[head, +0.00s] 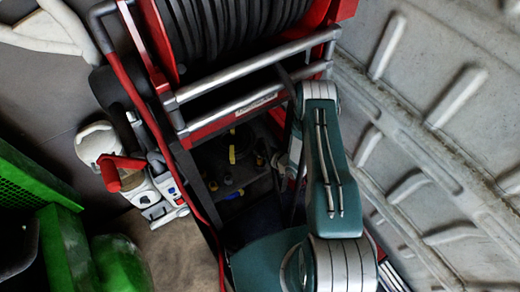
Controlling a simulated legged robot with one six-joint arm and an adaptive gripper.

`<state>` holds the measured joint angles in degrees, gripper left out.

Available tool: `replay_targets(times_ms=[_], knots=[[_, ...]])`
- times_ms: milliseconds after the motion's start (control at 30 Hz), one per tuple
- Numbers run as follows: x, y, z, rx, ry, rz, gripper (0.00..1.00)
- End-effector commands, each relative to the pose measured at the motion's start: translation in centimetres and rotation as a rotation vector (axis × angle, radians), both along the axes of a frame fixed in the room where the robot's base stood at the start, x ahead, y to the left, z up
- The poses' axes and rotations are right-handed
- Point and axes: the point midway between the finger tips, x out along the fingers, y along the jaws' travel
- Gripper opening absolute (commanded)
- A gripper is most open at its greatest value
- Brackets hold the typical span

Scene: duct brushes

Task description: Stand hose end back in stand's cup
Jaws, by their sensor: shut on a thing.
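A black ribbed hose (235,35) is wound on a reel in a red metal frame (153,45) at the top of the head view. I cannot make out its free end, nor the stand's cup. My teal arm (322,165) rises from the lower right to its grey elbow in front of the reel frame's right side. The part of my arm beyond the elbow is mostly hidden behind the link. My gripper and whatever it holds cannot be seen in this view.
A thin red line (150,120) runs down the frame's left side. A white and grey device with a red handle (112,178) stands left of the frame. Green containers (68,250) fill the lower left. A ribbed pale wall (440,100) closes the right side.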

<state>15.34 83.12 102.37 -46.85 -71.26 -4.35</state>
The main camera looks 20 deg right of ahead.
Motion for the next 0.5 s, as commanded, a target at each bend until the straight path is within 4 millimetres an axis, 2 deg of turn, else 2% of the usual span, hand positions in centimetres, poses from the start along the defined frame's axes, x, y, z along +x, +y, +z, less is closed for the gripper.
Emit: replay_targets(times_ms=[500], knots=[[0.1, 0.0, -1.7, 0.0, -0.001, 0.0, 0.0]])
